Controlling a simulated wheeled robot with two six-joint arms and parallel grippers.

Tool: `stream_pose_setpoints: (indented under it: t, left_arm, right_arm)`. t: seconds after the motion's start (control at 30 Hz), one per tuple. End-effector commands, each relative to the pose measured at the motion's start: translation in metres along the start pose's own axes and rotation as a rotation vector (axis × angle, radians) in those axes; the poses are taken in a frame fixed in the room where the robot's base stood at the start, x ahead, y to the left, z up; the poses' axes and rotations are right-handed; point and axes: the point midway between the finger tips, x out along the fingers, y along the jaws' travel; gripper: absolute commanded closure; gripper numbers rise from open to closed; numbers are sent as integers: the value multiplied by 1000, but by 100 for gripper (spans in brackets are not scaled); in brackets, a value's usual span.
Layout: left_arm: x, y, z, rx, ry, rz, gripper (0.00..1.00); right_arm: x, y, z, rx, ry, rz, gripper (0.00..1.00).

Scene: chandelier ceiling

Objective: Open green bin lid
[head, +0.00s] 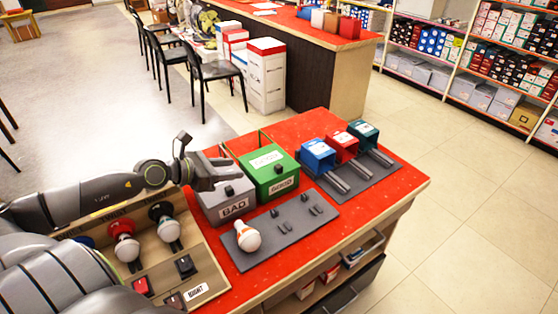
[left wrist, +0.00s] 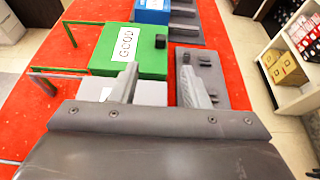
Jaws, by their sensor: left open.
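The green bin (head: 283,184) stands on the red tabletop, labelled GOOD on front and top. Its green lid (left wrist: 151,64) looks shut and lies flat, with a small black knob (left wrist: 160,41) near one edge. My left gripper (head: 236,172) is over the grey BAD bin (head: 212,212), just left of the green bin. In the left wrist view the gripper (left wrist: 158,84) is open and empty, its fingers spread near the green lid's near edge, with the knob beyond the fingertips. Whether the fingers touch the lid cannot be told. My right gripper is not in view.
Blue (head: 317,158), red (head: 341,147) and dark green (head: 364,134) boxes stand right. A wooden panel (head: 205,268) with bulbs is at left.

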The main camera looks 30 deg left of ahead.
Motion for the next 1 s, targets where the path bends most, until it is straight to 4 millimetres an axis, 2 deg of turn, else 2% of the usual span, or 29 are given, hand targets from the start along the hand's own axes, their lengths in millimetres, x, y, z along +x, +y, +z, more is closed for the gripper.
stream_pose_setpoints:
  t: [0.17,0.37,0.67,1.0]
  left_arm:
    - [7,1,0,11,4,-1,58]
    - [26,1,1,6,1,-2,58]
    - [64,0,1,3,2,-2,58]
    - [118,-1,1,1,3,-3,58]
  right_arm:
    - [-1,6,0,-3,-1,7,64]
    - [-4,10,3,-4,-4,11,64]
    - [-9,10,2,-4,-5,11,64]
    - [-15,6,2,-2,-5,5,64]
